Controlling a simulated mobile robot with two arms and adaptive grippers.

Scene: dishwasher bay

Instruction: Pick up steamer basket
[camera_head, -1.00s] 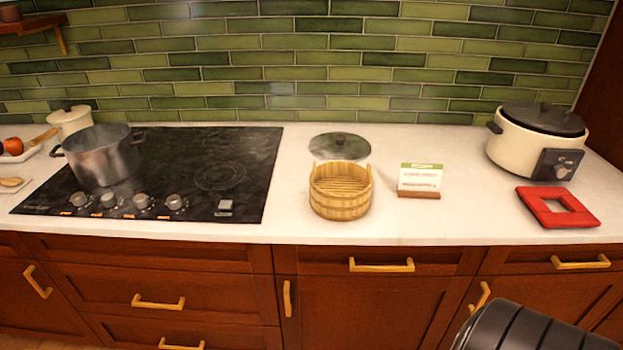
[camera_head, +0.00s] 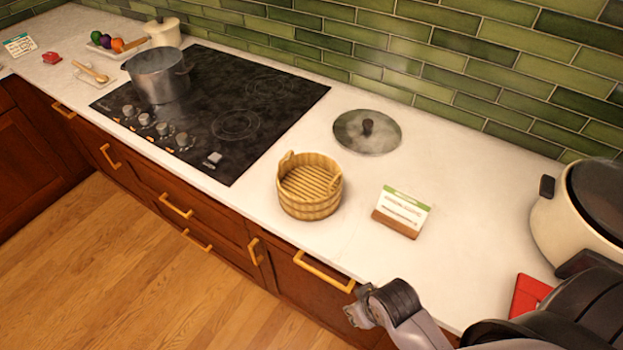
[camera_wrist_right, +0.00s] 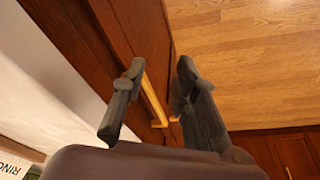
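The round bamboo steamer basket (camera_head: 309,204) stands upright on the white counter, right of the cooktop, with its slatted inside showing and nothing in it. My right gripper (camera_head: 358,304) is at the counter's front edge, below and to the right of the basket and apart from it. In the right wrist view my right gripper (camera_wrist_right: 158,88) has its two fingers spread with nothing held between them. The basket is not in that view. My left gripper is not in view.
A card stand (camera_head: 402,211) is right of the basket, and a glass lid (camera_head: 367,132) lies behind it. A pot (camera_head: 160,78) sits on the black cooktop (camera_head: 268,91). A cream cooker (camera_head: 577,212) and red trivet (camera_head: 527,295) are at right. Drawer handles project below the counter.

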